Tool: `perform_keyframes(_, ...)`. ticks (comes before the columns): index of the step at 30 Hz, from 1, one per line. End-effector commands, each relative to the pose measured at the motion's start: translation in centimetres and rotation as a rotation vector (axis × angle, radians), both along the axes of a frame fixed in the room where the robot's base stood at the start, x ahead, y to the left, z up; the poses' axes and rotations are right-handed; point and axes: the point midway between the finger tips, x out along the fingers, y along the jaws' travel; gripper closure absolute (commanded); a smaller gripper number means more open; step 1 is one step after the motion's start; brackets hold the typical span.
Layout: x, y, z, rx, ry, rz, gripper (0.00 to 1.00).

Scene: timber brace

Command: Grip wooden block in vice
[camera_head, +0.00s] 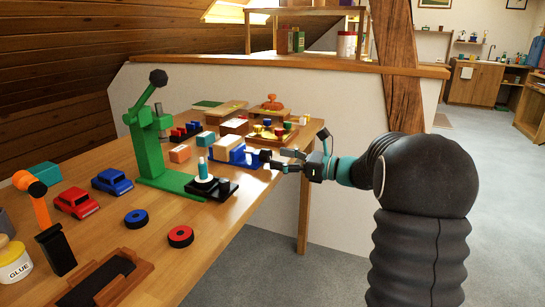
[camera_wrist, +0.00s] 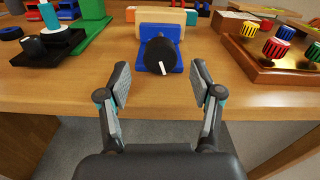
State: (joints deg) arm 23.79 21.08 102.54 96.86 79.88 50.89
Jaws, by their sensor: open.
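The blue vice (camera_wrist: 175,36) stands near the table edge in the middle of the wrist view; it also shows in the head view (camera_head: 247,161). Its black knob (camera_wrist: 160,57) with a white mark faces me. The pale wooden block (camera_wrist: 147,16) lies behind the blue front jaw, which partly hides it; it also shows in the head view (camera_head: 229,144). I cannot tell whether the jaws touch it. My gripper (camera_wrist: 159,72) is open and empty, pointing at the knob, with a fingertip on each side just short of it; it also shows in the head view (camera_head: 277,160).
A green press (camera_head: 150,150) and a black base with a white and blue stack (camera_head: 203,178) stand left of the vice. A wooden board with coloured knobs (camera_wrist: 275,55) stands to the right. The table (camera_wrist: 70,92) is bare in front of the vice.

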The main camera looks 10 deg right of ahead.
Motion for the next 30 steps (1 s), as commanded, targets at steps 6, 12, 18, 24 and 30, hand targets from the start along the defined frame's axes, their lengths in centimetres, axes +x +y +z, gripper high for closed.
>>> perform_keyframes(6, 1.5, 2.1, 0.0, 0.000, 0.000, 0.001, 0.35)
perform_keyframes(12, 1.9, 2.6, 0.0, -0.001, 0.000, 0.000, 0.35)
perform_keyframes(18, 1.9, 2.6, 0.0, -0.001, 0.001, 0.000, 0.35)
perform_keyframes(24, 1.9, 2.6, 0.0, -0.001, 0.001, 0.000, 0.82)
perform_keyframes(30, 1.9, 2.6, 0.1, 0.006, 0.010, 0.001, 0.95)
